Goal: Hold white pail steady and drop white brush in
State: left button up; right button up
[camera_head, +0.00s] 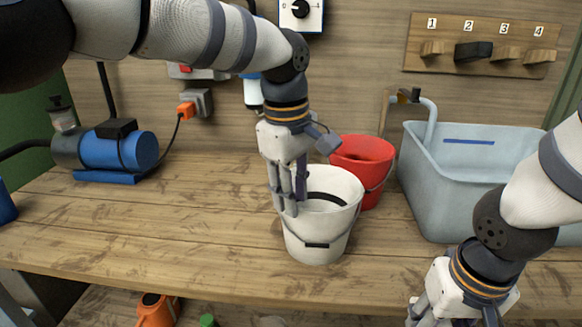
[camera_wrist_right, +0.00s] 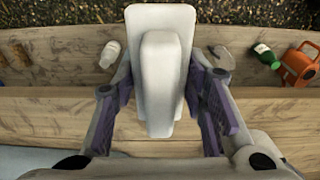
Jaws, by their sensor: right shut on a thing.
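The white pail (camera_head: 327,240) stands upright on the wooden bench near its front edge, with its handle hanging at the front. My left gripper (camera_head: 290,203) points down at the pail's left rim, its fingers overlapping the rim; whether they are closed on it I cannot tell. My right gripper (camera_wrist_right: 160,112) is shut on the white brush (camera_wrist_right: 160,70), which lies between its fingers in the wrist view. In the head view the right gripper is at the bottom right, right of the pail, with its fingertips cut off; the brush does not show there.
A red bucket (camera_head: 368,160) stands right behind the pail. A grey-blue basin (camera_head: 425,190) is to the right. A blue motor (camera_head: 120,150) sits at the left. Below the bench are an orange can (camera_wrist_right: 299,63) and a green bottle (camera_wrist_right: 265,55). The bench left of the pail is clear.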

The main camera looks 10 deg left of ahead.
aim_at(295, 224)
pick_arm(q)
jog(key=f, duration=0.6)
jog(key=shift+w+d, duration=0.15)
jog(key=shift+w, duration=0.1)
grip_shut()
jog(key=c, duration=0.5)
grip_release()
jog(key=o, duration=0.6)
jog(key=shift+c, duration=0.2)
jog(key=shift+r, duration=0.15)
